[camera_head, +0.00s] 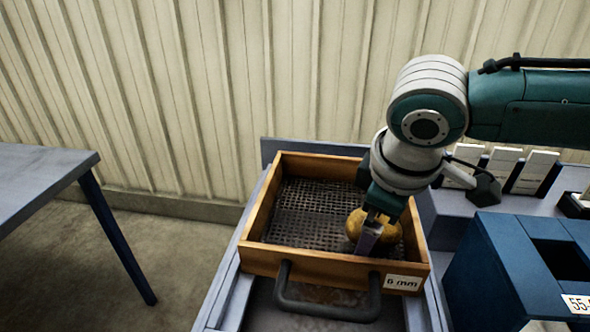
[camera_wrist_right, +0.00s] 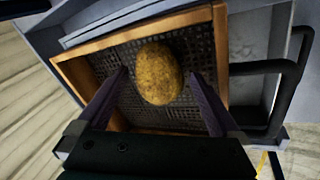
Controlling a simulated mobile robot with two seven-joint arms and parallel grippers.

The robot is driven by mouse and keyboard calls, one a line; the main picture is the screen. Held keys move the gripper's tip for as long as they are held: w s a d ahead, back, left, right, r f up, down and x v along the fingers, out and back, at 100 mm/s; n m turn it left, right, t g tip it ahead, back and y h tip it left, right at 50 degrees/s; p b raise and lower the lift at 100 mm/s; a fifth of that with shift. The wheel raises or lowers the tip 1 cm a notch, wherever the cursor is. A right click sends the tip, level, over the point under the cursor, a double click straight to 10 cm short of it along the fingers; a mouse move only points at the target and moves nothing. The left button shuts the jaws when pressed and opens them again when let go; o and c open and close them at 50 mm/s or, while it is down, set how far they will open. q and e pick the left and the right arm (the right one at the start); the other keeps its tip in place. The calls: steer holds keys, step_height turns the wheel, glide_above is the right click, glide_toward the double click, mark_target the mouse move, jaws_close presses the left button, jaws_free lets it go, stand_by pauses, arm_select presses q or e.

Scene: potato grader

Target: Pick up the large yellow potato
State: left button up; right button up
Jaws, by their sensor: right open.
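The large yellow potato (camera_head: 355,226) lies on the dark mesh of the wooden sieve tray (camera_head: 265,205), toward its front right corner. My right gripper (camera_head: 368,238) reaches down over the tray and partly hides the potato in the head view. In the right wrist view the potato (camera_wrist_right: 160,73) is brown-yellow and oval. It lies beyond and between the two fingers of my open right gripper (camera_wrist_right: 162,90), with gaps on both sides. I cannot tell whether the fingertips are level with it. My left gripper is not in view.
The tray has a dark front handle (camera_head: 328,303) and a label reading 6 mm. A blue box (camera_head: 490,262) with an opening stands close at the right. A grey table (camera_head: 45,185) is at the left, with open floor between.

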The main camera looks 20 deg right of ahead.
steer(key=shift+f, duration=0.1)
steer(key=shift+c, duration=0.2)
steer(key=c, duration=1.4)
